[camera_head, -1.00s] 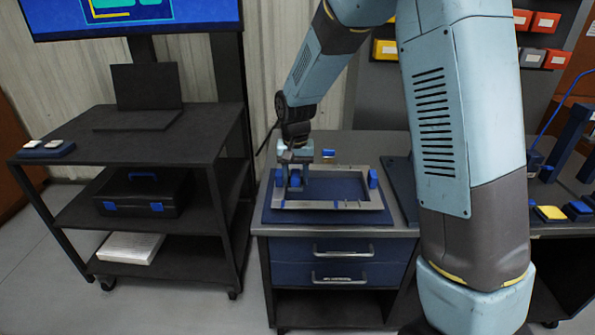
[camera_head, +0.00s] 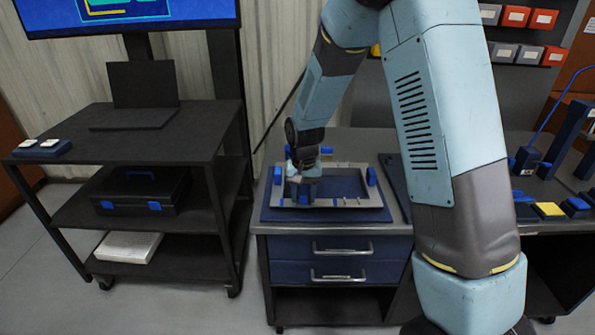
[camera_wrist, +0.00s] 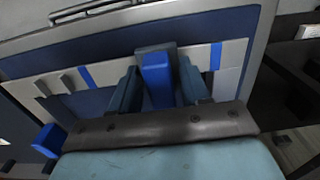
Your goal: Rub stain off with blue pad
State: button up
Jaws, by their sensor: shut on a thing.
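My gripper (camera_head: 303,182) is low over the left front of a grey metal frame (camera_head: 350,202) on the cabinet top. In the wrist view my gripper (camera_wrist: 160,88) has its two dark fingers closed on a blue block (camera_wrist: 157,75), which looks like the blue pad. The block's far end is at the frame's strip (camera_wrist: 110,75); I cannot tell whether it touches. The strip carries blue bands and small dark-sided raised pieces. I cannot make out a stain for certain; it may be hidden under the gripper.
Blue clamps stand on the frame, one at its right (camera_head: 371,176). The frame lies on a blue mat (camera_head: 330,215) over a drawer cabinet (camera_head: 340,258). A dark cart (camera_head: 150,145) stands left. A right-hand bench holds a yellow pad (camera_head: 549,210) and blue blocks.

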jog(key=shift+d, duration=0.95)
jog(key=shift+a+f, duration=0.1)
jog(key=shift+f, duration=0.05)
jog(key=shift+a+r, duration=0.2)
jog(key=shift+a, duration=0.45)
jog(key=shift+a+f, duration=0.2)
jog(key=shift+a, duration=0.95)
jog(key=shift+a+r, duration=0.25)
jog(key=shift+r, duration=0.05)
jog(key=shift+w+r, duration=0.1)
jog(key=shift+r, duration=0.85)
jog(key=shift+d+r, duration=0.15)
jog(key=shift+r, duration=0.45)
notch_tip(320, 180, up, 5)
jog(key=shift+f, duration=0.15)
